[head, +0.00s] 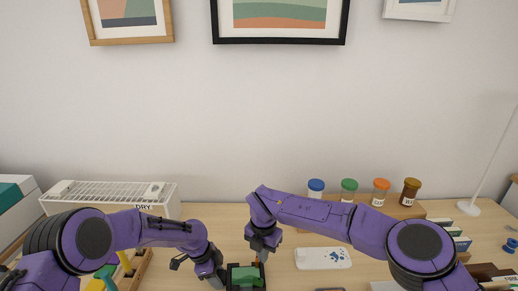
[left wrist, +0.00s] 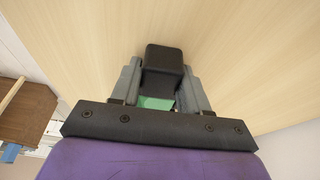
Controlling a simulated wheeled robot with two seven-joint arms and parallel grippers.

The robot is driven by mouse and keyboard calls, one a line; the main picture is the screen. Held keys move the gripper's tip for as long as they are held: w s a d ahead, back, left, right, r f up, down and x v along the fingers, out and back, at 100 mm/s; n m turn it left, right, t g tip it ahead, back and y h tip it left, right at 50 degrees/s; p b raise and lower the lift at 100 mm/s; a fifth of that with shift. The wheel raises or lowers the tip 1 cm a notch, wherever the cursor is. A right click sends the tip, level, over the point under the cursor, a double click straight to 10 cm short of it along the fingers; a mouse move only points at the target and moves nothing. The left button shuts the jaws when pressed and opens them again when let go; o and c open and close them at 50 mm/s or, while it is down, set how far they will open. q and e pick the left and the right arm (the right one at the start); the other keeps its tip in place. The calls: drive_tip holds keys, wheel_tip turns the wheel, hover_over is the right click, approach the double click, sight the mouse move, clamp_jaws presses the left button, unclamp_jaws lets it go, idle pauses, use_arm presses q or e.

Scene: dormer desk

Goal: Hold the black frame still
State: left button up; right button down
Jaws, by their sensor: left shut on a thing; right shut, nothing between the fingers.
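A small black frame (head: 231,281) with a green piece (head: 247,274) inside stands on the desk at the bottom centre of the head view. My left gripper (head: 221,279) is at its left side and shut on it. In the left wrist view the black frame (left wrist: 164,62) sits between the two grey fingers, with a bit of green showing below it. My right gripper (head: 264,249) is shut and empty, just above the far right side of the frame. A small orange bit shows under its fingertips; I cannot tell whether they touch it.
A white patterned case (head: 323,258) lies to the right. Several jars with coloured lids (head: 349,190) stand on a wooden rack behind my right arm. A white drying rack (head: 110,193) is at the back left. Framed pictures (head: 281,41) hang on the wall.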

use_arm(q)
drive_tip(key=o, duration=1.4)
drive_tip(key=shift+c, duration=0.2)
